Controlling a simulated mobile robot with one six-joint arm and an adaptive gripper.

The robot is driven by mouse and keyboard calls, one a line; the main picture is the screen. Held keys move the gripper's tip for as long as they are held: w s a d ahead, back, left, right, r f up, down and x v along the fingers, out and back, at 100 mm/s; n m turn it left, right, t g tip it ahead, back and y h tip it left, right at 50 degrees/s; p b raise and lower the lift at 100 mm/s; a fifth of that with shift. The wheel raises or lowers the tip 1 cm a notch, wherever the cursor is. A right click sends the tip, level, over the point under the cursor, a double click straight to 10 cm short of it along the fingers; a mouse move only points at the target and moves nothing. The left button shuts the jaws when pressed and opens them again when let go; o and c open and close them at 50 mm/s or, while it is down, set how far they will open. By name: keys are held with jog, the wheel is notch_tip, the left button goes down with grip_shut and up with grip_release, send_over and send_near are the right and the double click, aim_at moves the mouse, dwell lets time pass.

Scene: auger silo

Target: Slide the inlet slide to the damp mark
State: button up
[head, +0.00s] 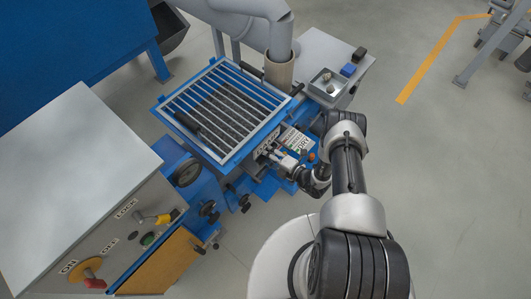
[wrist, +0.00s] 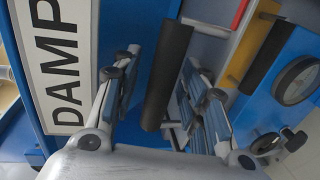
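A black cylindrical handle (wrist: 168,75), apparently that of the inlet slide, stands out between the fingers of my gripper (wrist: 160,80) in the wrist view. The fingers are spread, one on each side of the handle. A gap shows on the left; the right finger is closer, and contact cannot be told. A white plate reading DAMP (wrist: 58,70) is left of the handle. In the head view my gripper (head: 271,154) is at the front right side of the blue grated hopper (head: 226,160), where the handle is too small to make out.
Red (wrist: 240,14) and yellow (wrist: 244,55) strips and a black handwheel (wrist: 296,80) are right of my fingers. Open floor lies to the right.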

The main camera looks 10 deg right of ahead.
jog(key=v, duration=1.2)
dwell(0.3)
